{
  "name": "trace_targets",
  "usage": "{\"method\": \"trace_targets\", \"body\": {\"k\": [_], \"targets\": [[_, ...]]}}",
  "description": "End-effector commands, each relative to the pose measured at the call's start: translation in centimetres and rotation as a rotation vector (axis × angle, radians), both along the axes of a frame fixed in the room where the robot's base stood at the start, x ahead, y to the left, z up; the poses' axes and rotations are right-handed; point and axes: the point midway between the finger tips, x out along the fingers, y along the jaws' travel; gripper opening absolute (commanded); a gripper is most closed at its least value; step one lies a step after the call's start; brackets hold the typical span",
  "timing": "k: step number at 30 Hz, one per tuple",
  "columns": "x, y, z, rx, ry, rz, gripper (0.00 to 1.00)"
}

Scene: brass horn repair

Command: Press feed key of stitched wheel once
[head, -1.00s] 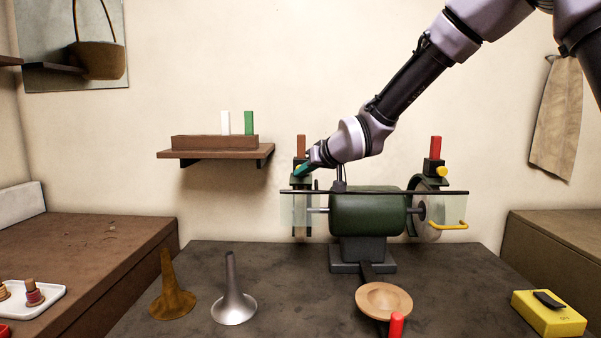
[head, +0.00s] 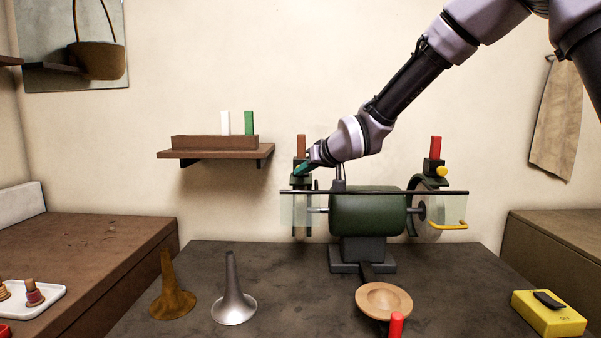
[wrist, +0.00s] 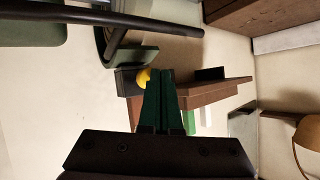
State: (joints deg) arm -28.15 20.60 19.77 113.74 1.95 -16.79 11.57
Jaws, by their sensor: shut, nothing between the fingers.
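The green buffing machine (head: 367,213) stands on the dark bench with a wheel at each end behind clear guards. Above the left wheel is a black feed box with a brown bar (head: 301,146); its yellow key shows in the wrist view (wrist: 143,77) and is covered by my gripper in the head view. The right feed box has a red bar (head: 436,148) and a yellow key (head: 442,171). My gripper (head: 299,170) is shut and empty, its green fingertips beside or against the left key; contact is unclear. I cannot tell which wheel is stitched.
A brown horn bell (head: 171,290) and a silver one (head: 234,295) stand on the bench, left front. A wooden dish (head: 384,298) and a yellow switch box (head: 548,312) are at the right front. A wall shelf (head: 215,154) is left of my gripper.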

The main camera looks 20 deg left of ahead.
Motion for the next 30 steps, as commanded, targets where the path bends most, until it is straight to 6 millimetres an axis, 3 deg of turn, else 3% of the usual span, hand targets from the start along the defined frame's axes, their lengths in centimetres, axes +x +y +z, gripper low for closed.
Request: {"method": "trace_targets", "body": {"k": [30], "targets": [[0.99, 0.21, -0.01, 0.000, 0.000, -0.001, 0.00]]}}
